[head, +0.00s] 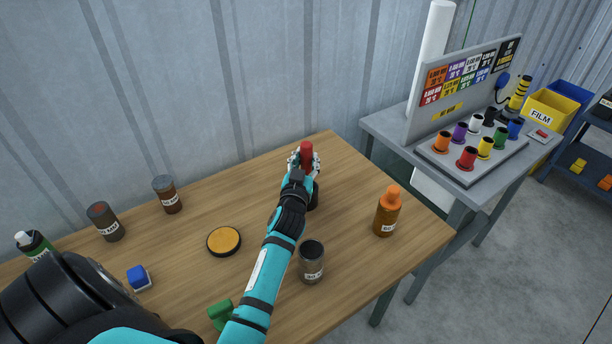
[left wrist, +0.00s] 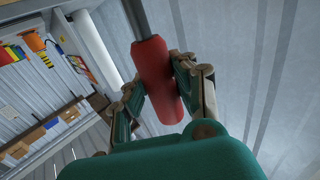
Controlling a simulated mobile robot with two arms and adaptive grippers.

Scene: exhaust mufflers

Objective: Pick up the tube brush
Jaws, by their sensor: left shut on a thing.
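The tube brush shows as a red handle (head: 306,152) in the head view, standing up out of my left gripper (head: 303,162). In the left wrist view the red handle (left wrist: 157,80) sits between the two fingers of my left gripper (left wrist: 160,92), which are shut on it. A grey rod runs from the handle to the top edge of that view. The bristles do not show. The gripper is over the far part of the wooden table (head: 265,180). My right gripper is not in view.
A dark object (head: 313,197) stands partly hidden behind my left arm. An orange bottle (head: 388,212), a grey jar (head: 311,262), an orange-topped tin (head: 224,241), a blue block (head: 138,277), a green object (head: 220,314) and brown jars (head: 167,195) stand around. A grey bench (head: 400,135) adjoins at right.

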